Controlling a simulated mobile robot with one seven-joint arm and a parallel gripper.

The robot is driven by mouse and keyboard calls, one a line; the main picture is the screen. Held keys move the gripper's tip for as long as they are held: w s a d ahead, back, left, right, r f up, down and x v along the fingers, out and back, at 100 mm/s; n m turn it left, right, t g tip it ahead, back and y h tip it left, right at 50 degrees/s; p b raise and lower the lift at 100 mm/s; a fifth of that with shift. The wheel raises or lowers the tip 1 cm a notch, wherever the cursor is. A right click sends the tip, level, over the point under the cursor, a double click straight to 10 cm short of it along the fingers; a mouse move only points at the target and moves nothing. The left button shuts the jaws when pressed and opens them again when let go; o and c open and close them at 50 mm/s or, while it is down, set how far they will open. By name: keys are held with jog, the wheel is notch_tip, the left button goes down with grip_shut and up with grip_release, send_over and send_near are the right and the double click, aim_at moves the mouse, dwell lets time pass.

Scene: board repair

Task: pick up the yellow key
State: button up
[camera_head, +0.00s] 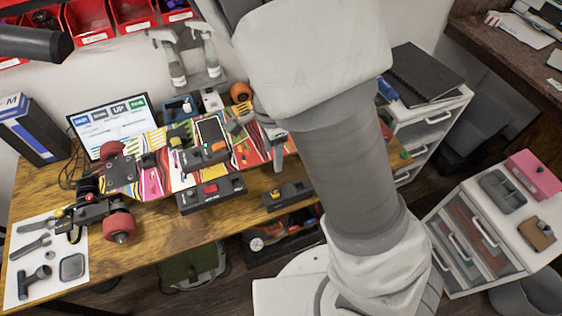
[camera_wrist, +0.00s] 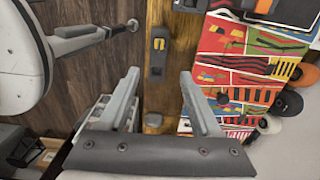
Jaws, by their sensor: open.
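My gripper (camera_wrist: 159,74) is open, its two fingers apart above the wooden table edge in the wrist view. Nothing is held between the fingers. In the head view my gripper (camera_head: 262,127) is partly hidden behind my arm, over the colourful skateboard deck. I cannot make out a yellow key in the head view.
The patterned deck (camera_head: 150,178) lies on the wooden table (camera_head: 160,215). White drawers (camera_head: 480,240) stand at right. A laptop (camera_head: 110,122) stands behind.

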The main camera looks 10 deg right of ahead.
aim_at(275, 188)
notch_tip(275, 188, down, 18)
jog(key=b, duration=0.5)
jog(key=shift+s+d+r, duration=0.1)
jog(key=shift+r, duration=0.15)
grip_shut()
